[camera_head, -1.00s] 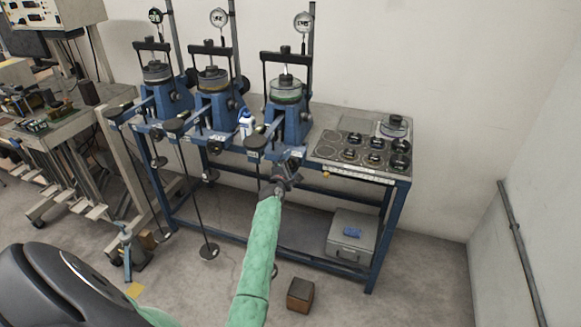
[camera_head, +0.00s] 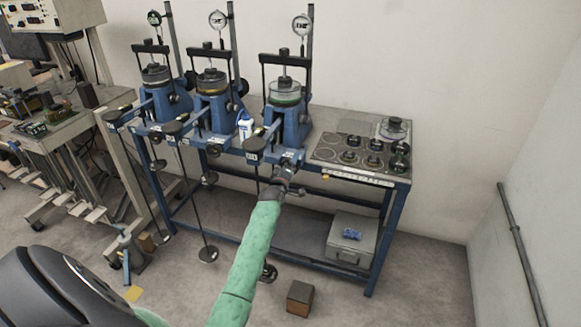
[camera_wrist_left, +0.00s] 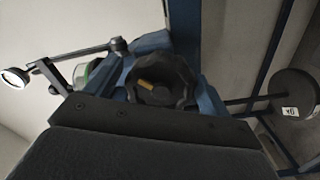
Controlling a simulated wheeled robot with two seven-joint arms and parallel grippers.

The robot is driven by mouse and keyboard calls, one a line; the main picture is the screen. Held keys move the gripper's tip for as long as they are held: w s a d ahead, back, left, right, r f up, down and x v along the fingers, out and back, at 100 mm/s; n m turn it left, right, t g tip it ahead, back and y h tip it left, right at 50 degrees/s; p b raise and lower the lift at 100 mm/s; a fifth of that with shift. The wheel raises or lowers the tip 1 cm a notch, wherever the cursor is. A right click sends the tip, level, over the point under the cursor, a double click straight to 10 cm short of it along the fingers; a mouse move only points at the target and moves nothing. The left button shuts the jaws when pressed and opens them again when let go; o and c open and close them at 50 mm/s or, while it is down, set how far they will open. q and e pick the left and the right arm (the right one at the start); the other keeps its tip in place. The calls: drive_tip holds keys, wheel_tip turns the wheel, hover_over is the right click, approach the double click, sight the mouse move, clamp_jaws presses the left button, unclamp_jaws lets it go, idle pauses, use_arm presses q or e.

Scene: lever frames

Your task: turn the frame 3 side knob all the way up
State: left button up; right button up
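Three blue lever frames stand in a row on the table; I take the rightmost one (camera_head: 290,122) as frame 3. It carries a clear cell with a green ring. In the left wrist view its black lobed side knob (camera_wrist_left: 162,78) is close ahead, with an orange mark on its face left of centre. My left gripper (camera_head: 287,172), on the green-sleeved arm, is at the front of this frame and hides the knob in the head view. The gripper's dark body fills the lower wrist view; its fingertips and any contact with the knob are not clear. My right gripper is out of view.
A panel with several black round pieces (camera_head: 349,157) lies right of frame 3. A white bottle (camera_head: 245,127) stands left of it. Round weights (camera_head: 208,254) hang below the levers. A grey case (camera_head: 350,238) sits on the lower shelf; a brown box (camera_head: 300,297) is on the floor.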

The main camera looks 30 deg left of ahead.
use_arm(q)
drive_tip(key=shift+s, duration=0.1)
drive_tip(key=p+v, duration=0.3)
drive_tip(key=v, duration=0.3)
idle(0.3)
drive_tip(key=shift+a, duration=0.15)
